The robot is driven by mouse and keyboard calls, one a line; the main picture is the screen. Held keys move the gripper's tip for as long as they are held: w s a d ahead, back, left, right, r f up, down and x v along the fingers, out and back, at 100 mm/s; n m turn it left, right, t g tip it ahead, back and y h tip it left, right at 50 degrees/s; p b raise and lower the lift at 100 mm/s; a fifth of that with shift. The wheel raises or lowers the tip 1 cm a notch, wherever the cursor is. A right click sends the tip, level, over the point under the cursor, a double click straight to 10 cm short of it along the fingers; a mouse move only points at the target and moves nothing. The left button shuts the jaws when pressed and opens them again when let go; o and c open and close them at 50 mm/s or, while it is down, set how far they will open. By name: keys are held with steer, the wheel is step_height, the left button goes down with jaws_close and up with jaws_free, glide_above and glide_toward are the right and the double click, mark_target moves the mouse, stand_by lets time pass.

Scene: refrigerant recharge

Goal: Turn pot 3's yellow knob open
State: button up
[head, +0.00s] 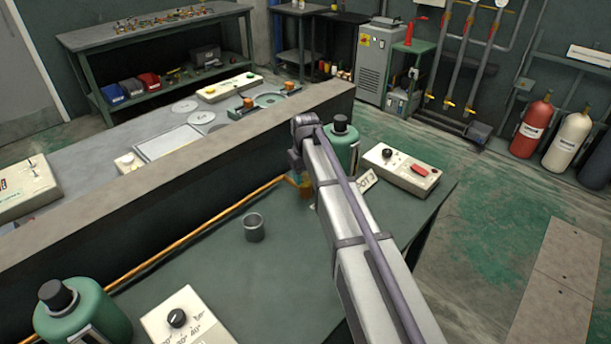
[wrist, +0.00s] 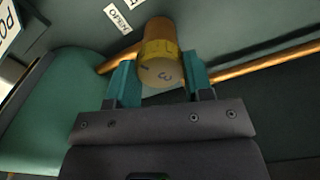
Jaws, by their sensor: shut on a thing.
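In the head view the knob (head: 304,188) is small and partly hidden by my arm. The green pot (head: 343,152) with a black cap stands just behind my arm, by the POT 3 sign (head: 366,183). A green rounded body also fills the left of the wrist view (wrist: 60,115). The lettering on the small white label (wrist: 118,17) is hard to read.
A copper pipe (head: 205,235) runs along the bench wall to the knob. A control box with a red switch (head: 402,170) is right of the pot. Another green pot (head: 82,318) and a dial box (head: 185,318) are at front left.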

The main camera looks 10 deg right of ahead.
mark_target(305, 177)
steer(key=n, duration=0.6)
steer(key=shift+n, duration=0.3)
steer(key=n, duration=0.6)
stand_by(0.4)
steer(key=o, duration=0.9)
step_height(305, 177, up, 11)
steer(key=p, duration=1)
steer(key=shift+f+p, duration=0.1)
steer(key=shift+p, duration=0.3)
